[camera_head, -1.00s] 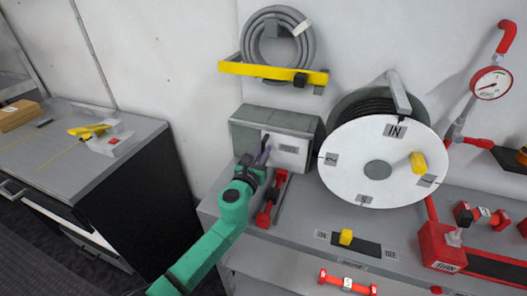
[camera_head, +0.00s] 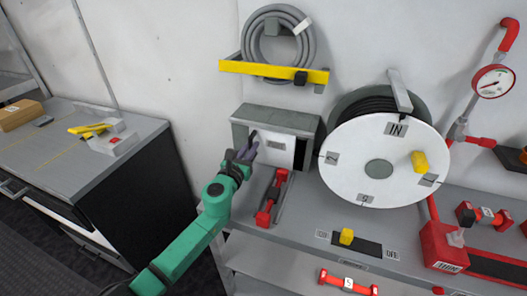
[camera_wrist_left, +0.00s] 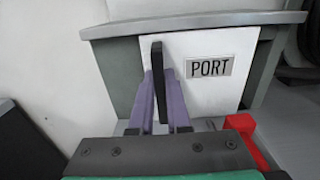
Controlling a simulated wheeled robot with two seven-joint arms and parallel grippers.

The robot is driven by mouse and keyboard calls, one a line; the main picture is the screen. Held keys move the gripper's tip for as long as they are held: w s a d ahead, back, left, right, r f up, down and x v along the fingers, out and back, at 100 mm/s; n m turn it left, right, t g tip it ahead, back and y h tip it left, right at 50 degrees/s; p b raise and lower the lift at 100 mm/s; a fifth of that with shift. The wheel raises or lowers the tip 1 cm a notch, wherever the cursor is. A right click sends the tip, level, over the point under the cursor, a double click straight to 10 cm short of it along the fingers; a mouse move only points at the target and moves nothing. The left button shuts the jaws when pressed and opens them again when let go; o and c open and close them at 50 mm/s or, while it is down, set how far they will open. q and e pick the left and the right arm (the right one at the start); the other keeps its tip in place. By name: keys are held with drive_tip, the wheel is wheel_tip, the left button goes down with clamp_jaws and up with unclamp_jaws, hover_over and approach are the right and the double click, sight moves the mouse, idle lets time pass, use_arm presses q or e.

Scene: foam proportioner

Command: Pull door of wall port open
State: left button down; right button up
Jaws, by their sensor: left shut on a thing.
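The wall port is a grey box (camera_head: 275,117) on the bench against the wall. Its white door (camera_head: 277,146) has a PORT label, readable in the wrist view (camera_wrist_left: 209,67). A dark gap shows along the door's right side in the head view, so the door stands partly away from the box. The black upright handle (camera_wrist_left: 158,80) is on the door's left part. My left gripper (camera_head: 243,156) is shut on the handle, its purple fingers (camera_wrist_left: 161,103) on either side of it. My right gripper is not in view.
A red-ended part (camera_head: 272,197) lies on the bench just right of my left gripper. A white hose reel (camera_head: 378,140) stands right of the port. A yellow bracket (camera_head: 272,71) with a coiled grey hose hangs above. A lower cabinet (camera_head: 75,150) stands left.

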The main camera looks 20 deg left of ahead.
use_arm(q)
drive_tip(key=a, duration=0.3)
drive_tip(key=a+b, duration=0.1)
drive_tip(key=a, duration=0.2)
drive_tip(key=shift+w+a+f, duration=0.1)
drive_tip(key=shift+w+a, duration=0.1)
drive_tip(key=c, duration=0.9)
unclamp_jaws()
drive_tip(key=s, duration=0.4)
drive_tip(key=s+b, duration=0.1)
drive_tip(key=s, duration=0.4)
drive_tip(key=s+b, duration=0.1)
drive_tip(key=s, duration=0.3)
drive_tip(key=shift+s+a+f, duration=0.1)
drive_tip(key=shift+s+a, duration=0.25)
drive_tip(key=shift+s+a+r, duration=0.1)
drive_tip(key=shift+s+r, duration=0.1)
drive_tip(key=shift+s, duration=0.25)
